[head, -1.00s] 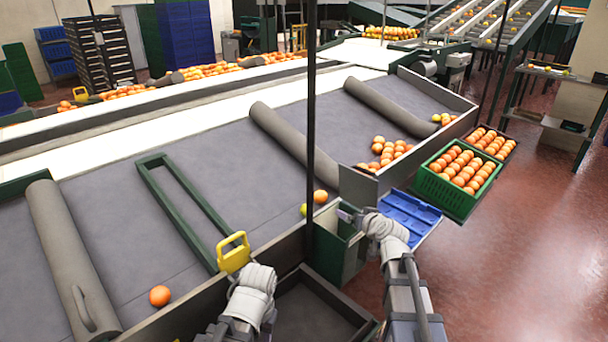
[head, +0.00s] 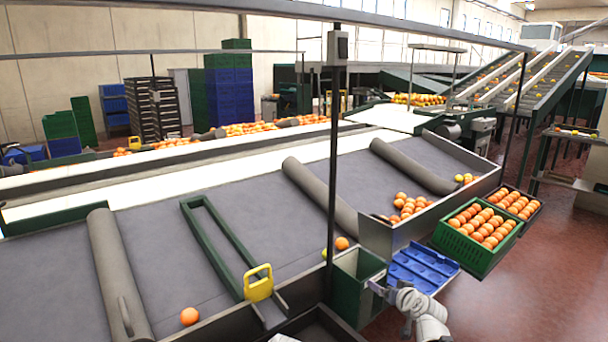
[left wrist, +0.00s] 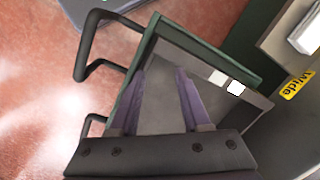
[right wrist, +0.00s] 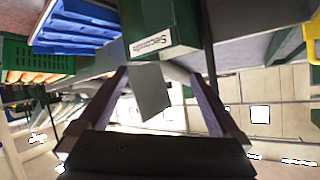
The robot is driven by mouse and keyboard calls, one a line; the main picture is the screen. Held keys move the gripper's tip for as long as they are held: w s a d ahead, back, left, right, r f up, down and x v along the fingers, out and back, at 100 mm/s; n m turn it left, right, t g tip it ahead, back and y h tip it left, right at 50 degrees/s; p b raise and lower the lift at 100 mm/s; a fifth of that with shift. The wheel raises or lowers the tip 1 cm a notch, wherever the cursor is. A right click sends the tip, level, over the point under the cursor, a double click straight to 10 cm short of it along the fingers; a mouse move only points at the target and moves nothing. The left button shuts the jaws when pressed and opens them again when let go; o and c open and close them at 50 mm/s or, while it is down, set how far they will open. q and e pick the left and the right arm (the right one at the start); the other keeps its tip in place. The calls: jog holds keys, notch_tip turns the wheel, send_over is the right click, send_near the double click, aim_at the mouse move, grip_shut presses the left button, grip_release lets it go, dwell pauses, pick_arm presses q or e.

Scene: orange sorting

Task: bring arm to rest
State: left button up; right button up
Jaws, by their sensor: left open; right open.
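My right gripper (head: 381,290) is at the bottom of the head view, beside the green-sided bin (head: 358,285) and in front of the blue tray (head: 422,268). My left gripper's fingers (left wrist: 160,100) are spread and empty in the left wrist view, over a grey, green-edged bin (left wrist: 215,125). In the head view the left gripper is out of sight.
A green crate of oranges (head: 478,240) stands right of the blue tray. A lone orange (head: 189,316) and a yellow-handled gate (head: 258,284) are on the grey sorting table (head: 160,250). A dark post (head: 333,170) rises near the bin. Red floor at right is clear.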

jog(key=s+a+f+n+g, duration=0.2)
jog(key=s+a+f+g, duration=0.5)
jog(key=s, duration=0.4)
jog(key=s+f+g+h, duration=0.1)
jog(key=s+f+g, duration=0.15)
jog(key=s, duration=0.45)
jog(key=s+f+g+h, duration=0.1)
jog(key=s+f+g, duration=0.15)
jog(key=s, duration=0.45)
pick_arm(q)
notch_tip(320, 180, up, 9)
jog(key=p, duration=0.9)
jog(key=shift+s, duration=0.3)
pick_arm(e)
jog(key=s+a+r+n+h, duration=0.1)
jog(key=s+a+r+n, duration=0.2)
jog(key=a+r, duration=0.6)
jog(key=shift+s+a+g, duration=0.3)
jog(key=shift+s+a, duration=0.65)
jog(key=shift+s, duration=0.1)
jog(key=shift+c, duration=0.2)
